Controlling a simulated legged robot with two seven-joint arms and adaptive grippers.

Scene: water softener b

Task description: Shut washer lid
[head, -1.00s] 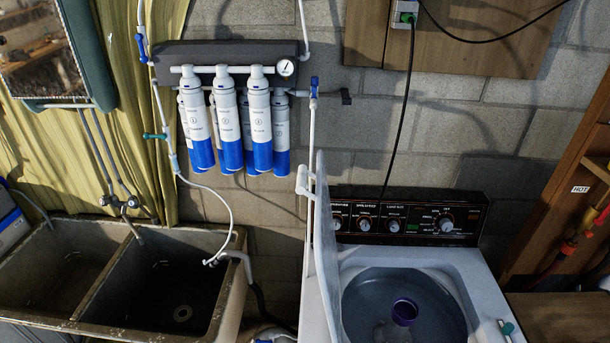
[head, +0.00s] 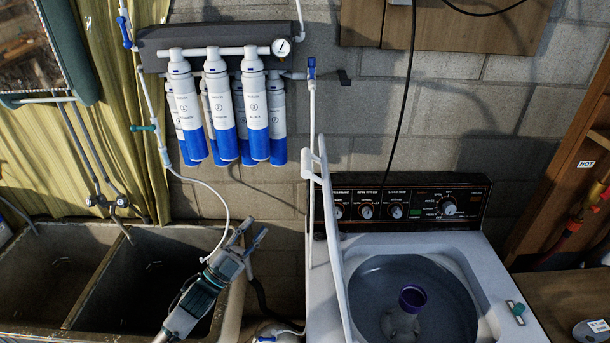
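The white washer (head: 478,285) stands at the lower right with its drum opening uncovered. Its lid (head: 332,245) stands up at the left side of the opening and shows nearly edge-on as a narrow white strip. A purple-topped agitator (head: 412,299) is inside the drum. My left gripper (head: 256,230) is left of the lid, over the right end of the sink. Its two fingers are spread and empty, pointing up and right, with a visible gap to the lid. My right gripper is not in view.
A double sink (head: 75,285) fills the lower left. Blue-and-white filter cartridges (head: 218,110) hang on the wall above. A white pipe (head: 313,110) comes down close to the lid's back end. A teal-and-white piece (head: 516,310) lies on the washer's right edge.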

